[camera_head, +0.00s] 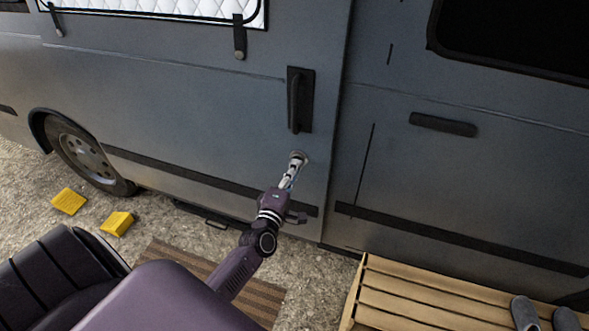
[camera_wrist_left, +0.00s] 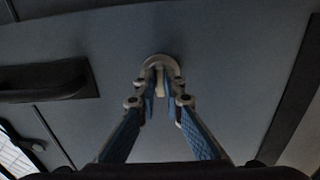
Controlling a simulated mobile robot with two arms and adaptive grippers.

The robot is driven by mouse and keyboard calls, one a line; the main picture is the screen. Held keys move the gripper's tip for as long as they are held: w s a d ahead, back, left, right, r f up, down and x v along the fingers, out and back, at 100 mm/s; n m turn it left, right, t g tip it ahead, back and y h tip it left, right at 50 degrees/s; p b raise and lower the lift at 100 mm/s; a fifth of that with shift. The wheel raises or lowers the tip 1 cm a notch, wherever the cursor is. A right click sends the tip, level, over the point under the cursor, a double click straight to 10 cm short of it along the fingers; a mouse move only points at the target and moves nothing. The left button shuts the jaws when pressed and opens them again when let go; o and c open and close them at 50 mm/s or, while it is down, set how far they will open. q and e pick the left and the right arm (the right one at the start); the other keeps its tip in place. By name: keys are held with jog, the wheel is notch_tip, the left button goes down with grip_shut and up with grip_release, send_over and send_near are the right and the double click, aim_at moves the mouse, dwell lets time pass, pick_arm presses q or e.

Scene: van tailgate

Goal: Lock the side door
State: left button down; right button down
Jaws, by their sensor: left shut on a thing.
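The side door (camera_head: 190,110) of the grey van stands in front of me and looks flush with the body. A dark upright handle (camera_head: 294,100) is near its right edge; it also shows at the left in the left wrist view (camera_wrist_left: 45,82). Below the handle sits a small round pale lock (camera_wrist_left: 157,64) with a raised middle piece. My left gripper (camera_head: 296,165) reaches up to the lock. Its fingertips (camera_wrist_left: 159,80) are shut on the lock's middle piece and partly cover it. My right gripper is not in view.
A slatted wooden platform (camera_head: 430,303) with grey slippers (camera_head: 525,313) stands at lower right. Yellow wheel chocks (camera_head: 117,223) lie on the gravel near the wheel (camera_head: 88,158). A striped mat (camera_head: 190,262) lies below my left arm. A second dark handle (camera_head: 443,124) is on the right panel.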

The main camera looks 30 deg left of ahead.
pick_arm(q)
jog(key=c, duration=2)
grip_release()
jog(key=shift+c, duration=0.2)
jog(key=v, duration=1.2)
jog(key=shift+d, duration=0.1)
